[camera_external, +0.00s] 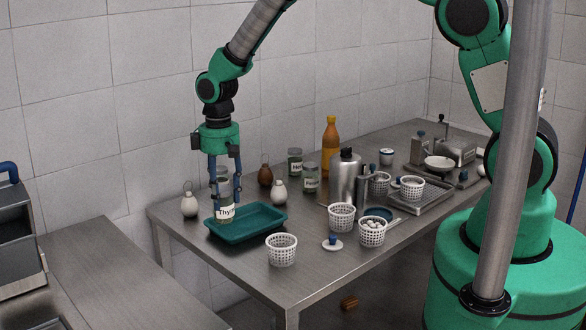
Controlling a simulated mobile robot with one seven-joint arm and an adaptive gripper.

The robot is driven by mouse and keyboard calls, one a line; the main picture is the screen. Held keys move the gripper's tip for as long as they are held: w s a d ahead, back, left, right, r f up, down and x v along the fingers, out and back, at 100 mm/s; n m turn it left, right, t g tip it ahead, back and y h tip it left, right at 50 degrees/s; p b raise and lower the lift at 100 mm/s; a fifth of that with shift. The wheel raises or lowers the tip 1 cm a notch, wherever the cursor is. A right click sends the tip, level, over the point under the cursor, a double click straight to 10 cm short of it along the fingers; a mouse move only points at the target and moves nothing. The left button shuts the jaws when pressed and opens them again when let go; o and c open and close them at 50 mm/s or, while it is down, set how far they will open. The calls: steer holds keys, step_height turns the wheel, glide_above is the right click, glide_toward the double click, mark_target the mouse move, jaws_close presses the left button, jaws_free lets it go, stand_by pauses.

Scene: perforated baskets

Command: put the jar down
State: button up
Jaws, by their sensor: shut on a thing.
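The jar (226,211), with a white label that starts "Thy", is upright between the fingers of my gripper (225,193). My gripper points straight down and is shut on the jar. The jar is over or in the teal tray (262,233) near the table's left end. I cannot tell whether its base touches the tray floor. Two similar labelled jars stand farther back on the table, one at the back (295,162) and one nearer (311,178).
White perforated baskets stand right of the tray, the nearest (282,250) by the front edge. A white bottle (190,205) is left of the tray, another (279,194) behind it. A metal canister (346,178) and orange bottle (330,146) stand mid-table. The front-left tabletop (225,262) is bare.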

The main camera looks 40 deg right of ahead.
steer(key=s+a+p, duration=0.1)
steer(key=s+a, duration=0.1)
steer(key=a, duration=0.4)
steer(key=s+a+f+p, duration=0.1)
steer(key=s+a, duration=0.2)
steer(key=a, duration=0.4)
steer(key=s+a+p, duration=0.2)
steer(key=s+a, duration=0.1)
steer(key=a, duration=0.3)
steer(key=shift+s+a+f+n, duration=0.15)
steer(key=shift+s+a+n, duration=0.1)
steer(key=shift+a+n, duration=0.15)
steer(key=w+a+f+p, duration=0.1)
steer(key=w+a+p, duration=0.1)
steer(key=w+a, duration=0.7)
steer(key=w, duration=0.4)
steer(key=shift+w+f, duration=0.15)
steer(key=shift+f, duration=0.1)
steer(key=shift+f, duration=0.1)
steer(key=shift+f+p, duration=0.5)
steer(key=shift+f, duration=1.2)
